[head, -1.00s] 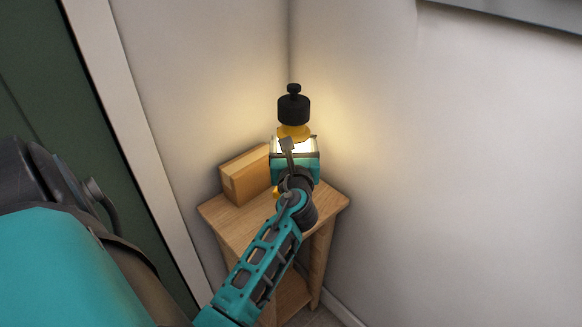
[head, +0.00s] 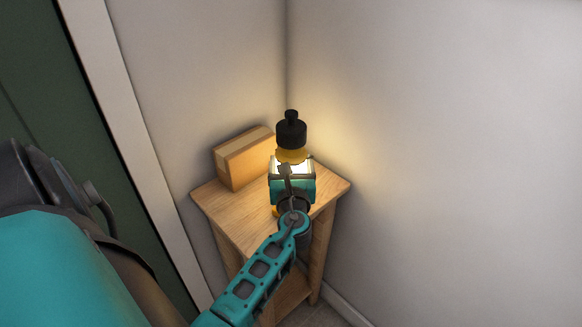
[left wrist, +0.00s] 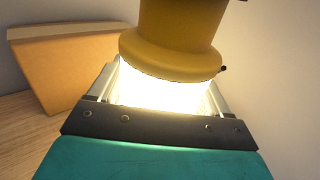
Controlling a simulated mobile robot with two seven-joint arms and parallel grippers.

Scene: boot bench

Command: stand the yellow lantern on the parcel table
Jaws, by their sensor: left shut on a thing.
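The yellow lantern (head: 291,154) has a black top, and its lit middle is between the jaws of my left gripper (head: 290,168). It is upright, and my gripper hides much of its lower part. In the left wrist view the lantern's yellow collar (left wrist: 172,55) stands above the bright glass, with a gripper finger (left wrist: 218,97) at its side. The parcel table (head: 232,215) is a small wooden table in the corner, and the lantern is over its right part. I cannot tell whether the lantern's base touches the top. My right gripper is not in view.
A brown box (head: 243,160) lies on the table's back left, beside the lantern; it also shows in the left wrist view (left wrist: 70,62). White walls meet close behind the table. A dark green door (head: 40,110) with a pale frame is at left.

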